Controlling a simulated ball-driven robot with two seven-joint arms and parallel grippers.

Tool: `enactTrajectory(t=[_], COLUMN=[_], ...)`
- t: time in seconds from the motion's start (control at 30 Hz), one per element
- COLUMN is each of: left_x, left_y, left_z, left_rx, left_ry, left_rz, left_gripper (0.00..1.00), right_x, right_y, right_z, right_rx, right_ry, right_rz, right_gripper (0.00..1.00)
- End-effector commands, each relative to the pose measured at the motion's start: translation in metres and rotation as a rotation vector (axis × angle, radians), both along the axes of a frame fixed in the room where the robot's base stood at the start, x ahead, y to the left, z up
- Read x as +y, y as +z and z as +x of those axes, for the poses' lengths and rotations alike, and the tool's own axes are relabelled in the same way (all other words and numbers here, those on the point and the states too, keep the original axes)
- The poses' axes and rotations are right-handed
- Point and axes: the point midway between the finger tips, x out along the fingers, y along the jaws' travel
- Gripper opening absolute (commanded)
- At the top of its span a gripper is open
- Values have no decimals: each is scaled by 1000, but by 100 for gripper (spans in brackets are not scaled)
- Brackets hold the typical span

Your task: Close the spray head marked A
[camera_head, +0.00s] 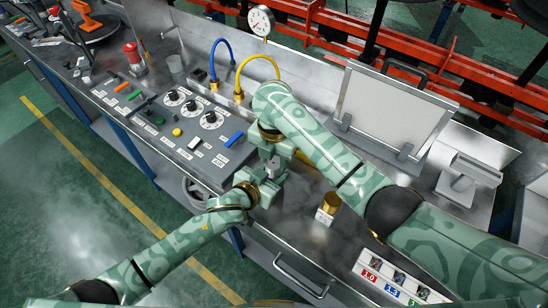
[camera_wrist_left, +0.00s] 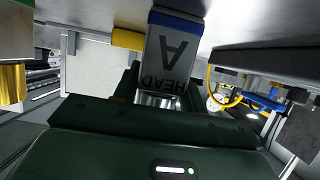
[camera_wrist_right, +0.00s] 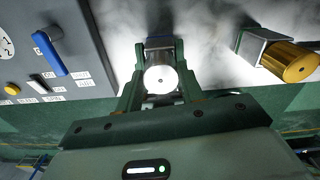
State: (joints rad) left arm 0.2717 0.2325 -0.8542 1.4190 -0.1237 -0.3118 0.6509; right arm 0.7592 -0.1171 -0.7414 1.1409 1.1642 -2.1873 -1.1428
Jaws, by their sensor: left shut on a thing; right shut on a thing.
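The spray head marked A (camera_wrist_left: 172,55) is a grey block with a dark blue end, lettered HEAD A, which reads upside down in the left wrist view. A silver round part (camera_wrist_right: 160,79) sits at its end. My left gripper (camera_head: 266,188) is shut at the head, its fingers beside the block. My right gripper (camera_head: 273,160) comes from above and is shut on the silver round part, one finger on each side. In the head view both grippers meet here and hide most of the head. How far the round part is turned cannot be told.
A second block with a brass cylinder (camera_head: 331,201) stands to the right; it also shows in the right wrist view (camera_wrist_right: 298,62). A tray labelled 1.0 and 1.3 (camera_head: 368,274) lies at the front right. A control panel (camera_head: 165,150) is at left, a pressure gauge (camera_head: 261,21) behind.

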Motion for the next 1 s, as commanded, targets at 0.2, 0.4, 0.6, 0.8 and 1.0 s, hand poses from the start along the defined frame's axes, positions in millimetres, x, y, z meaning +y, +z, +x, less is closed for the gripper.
enactTrajectory(t=[0.2,0.4,0.6,0.8,1.0], left_x=[0,0,0,0,0], left_y=[0,0,0,0,0], left_z=[0,0,0,0,0], left_rx=[-1,-1,-1,-1,-1], left_ry=[0,0,-1,-1,0], left_rz=[-1,-1,-1,-1,-1], left_gripper=[0,0,0,0,0], right_x=[0,0,-1,-1,-1], right_y=[0,0,0,0,0], right_z=[-1,-3,-3,-3,-3], right_rx=[2,3,0,0,1], right_ry=[-346,-892,-1123,-1127,-1124], right_rz=[2,3,1,1,1], right_gripper=[10,10,10,10,60])
